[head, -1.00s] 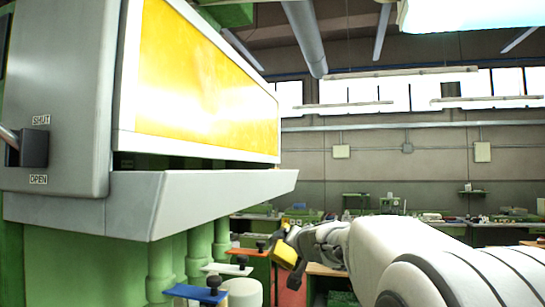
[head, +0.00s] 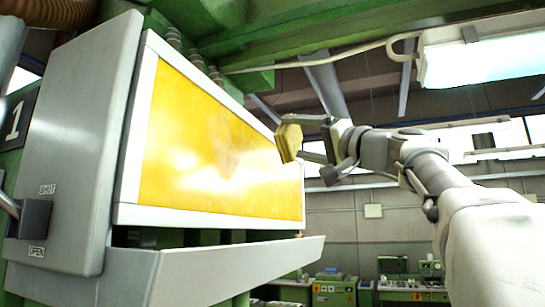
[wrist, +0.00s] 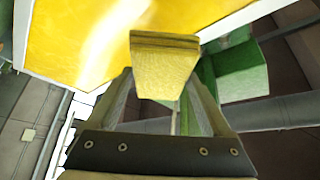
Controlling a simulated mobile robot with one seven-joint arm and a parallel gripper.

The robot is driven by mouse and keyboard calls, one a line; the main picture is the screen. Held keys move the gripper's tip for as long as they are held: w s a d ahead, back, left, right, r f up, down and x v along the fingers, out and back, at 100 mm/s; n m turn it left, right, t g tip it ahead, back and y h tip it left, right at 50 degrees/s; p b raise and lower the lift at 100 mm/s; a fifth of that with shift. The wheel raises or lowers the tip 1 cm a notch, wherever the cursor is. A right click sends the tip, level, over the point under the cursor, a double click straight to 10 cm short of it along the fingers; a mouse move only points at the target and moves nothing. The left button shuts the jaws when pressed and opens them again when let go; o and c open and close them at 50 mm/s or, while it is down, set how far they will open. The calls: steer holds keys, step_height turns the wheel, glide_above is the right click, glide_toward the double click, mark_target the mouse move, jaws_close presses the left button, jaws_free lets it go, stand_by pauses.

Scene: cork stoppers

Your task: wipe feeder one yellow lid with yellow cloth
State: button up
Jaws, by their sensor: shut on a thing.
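The yellow lid (head: 215,145) is a large tilted yellow panel in a white frame on feeder one, at the left of the head view. It also fills the upper left of the wrist view (wrist: 75,40). Cloudy, lighter smears show on its surface. My gripper (head: 298,142) is raised by the lid's upper right part and is shut on the folded yellow cloth (head: 289,138). In the wrist view the cloth (wrist: 163,68) sits between the fingertips and overlaps the lid's edge. I cannot tell whether the cloth touches the lid.
A grey side housing (head: 78,140) with a lever marked SHUT and OPEN stands left of the lid. A grey ledge (head: 210,268) runs below it. A green beam (head: 330,40) and a bright lamp (head: 480,58) are overhead. Open room lies to the right.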

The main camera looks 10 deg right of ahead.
mark_target(249, 137)
steer(key=shift+s+a+r, duration=0.1)
steer(key=shift+a+r, duration=0.25)
steer(key=shift+a, duration=0.1)
steer(key=shift+w+a+p, duration=0.35)
steer(key=shift+w+a, duration=0.45)
steer(key=shift+a, duration=0.35)
steer(key=shift+w+a+p, duration=0.3)
steer(key=shift+w+a, duration=0.5)
steer(key=shift+a, duration=0.3)
steer(key=shift+w+a+f, duration=0.1)
steer(key=shift+w+a, duration=0.5)
steer(key=shift+a, duration=0.2)
steer(key=shift+s, duration=0.15)
